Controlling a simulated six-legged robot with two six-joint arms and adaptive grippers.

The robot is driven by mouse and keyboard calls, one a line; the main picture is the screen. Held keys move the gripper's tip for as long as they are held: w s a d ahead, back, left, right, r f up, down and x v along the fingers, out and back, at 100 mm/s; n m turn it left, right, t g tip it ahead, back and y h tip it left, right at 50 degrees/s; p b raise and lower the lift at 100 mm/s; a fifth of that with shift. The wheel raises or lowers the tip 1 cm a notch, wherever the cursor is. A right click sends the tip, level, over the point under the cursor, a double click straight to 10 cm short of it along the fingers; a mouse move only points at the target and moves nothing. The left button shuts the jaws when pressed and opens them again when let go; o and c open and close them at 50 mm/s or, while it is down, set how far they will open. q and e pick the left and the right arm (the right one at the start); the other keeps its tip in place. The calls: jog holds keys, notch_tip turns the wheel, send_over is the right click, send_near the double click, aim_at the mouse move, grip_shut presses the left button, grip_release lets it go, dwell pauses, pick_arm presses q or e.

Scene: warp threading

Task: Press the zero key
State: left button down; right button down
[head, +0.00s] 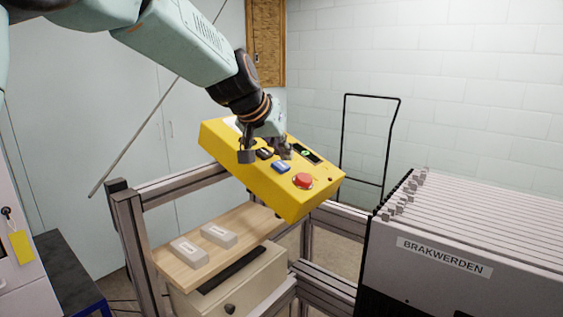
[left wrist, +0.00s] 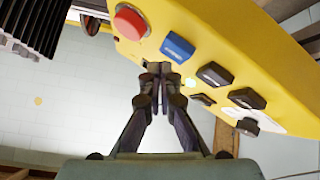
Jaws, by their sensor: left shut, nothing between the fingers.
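A yellow control box (head: 235,165) sits tilted on a metal frame. It carries a red round button (head: 302,181), a blue key (head: 281,167), several black keys and a small display (head: 308,153) with a green mark. In the left wrist view the red button (left wrist: 131,22), blue key (left wrist: 178,47) and black keys (left wrist: 247,98) line the yellow face. I cannot read any label, so I cannot tell which is the zero key. My left gripper (head: 284,152) is shut and empty, its tips (left wrist: 158,72) close to the box face near the blue key. Contact is unclear. My right gripper is out of view.
A wooden shelf (head: 165,258) with two grey blocks (head: 189,252) (head: 219,236) lies below the box. Metal rails (head: 180,187) surround the box. A black trolley handle (head: 371,97) is behind.

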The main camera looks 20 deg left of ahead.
pick_arm(q)
jog(key=shift+r, duration=0.1)
jog(key=r+p, duration=0.1)
jog(key=d+r+p, duration=0.1)
jog(key=r, duration=0.1)
jog(key=r+p, duration=0.1)
jog(key=shift+s+d+r, duration=0.3)
jog(key=shift+s+d, duration=0.05)
jog(key=shift+d, duration=0.05)
jog(key=shift+f, duration=0.1)
dwell(0.3)
dwell(0.5)
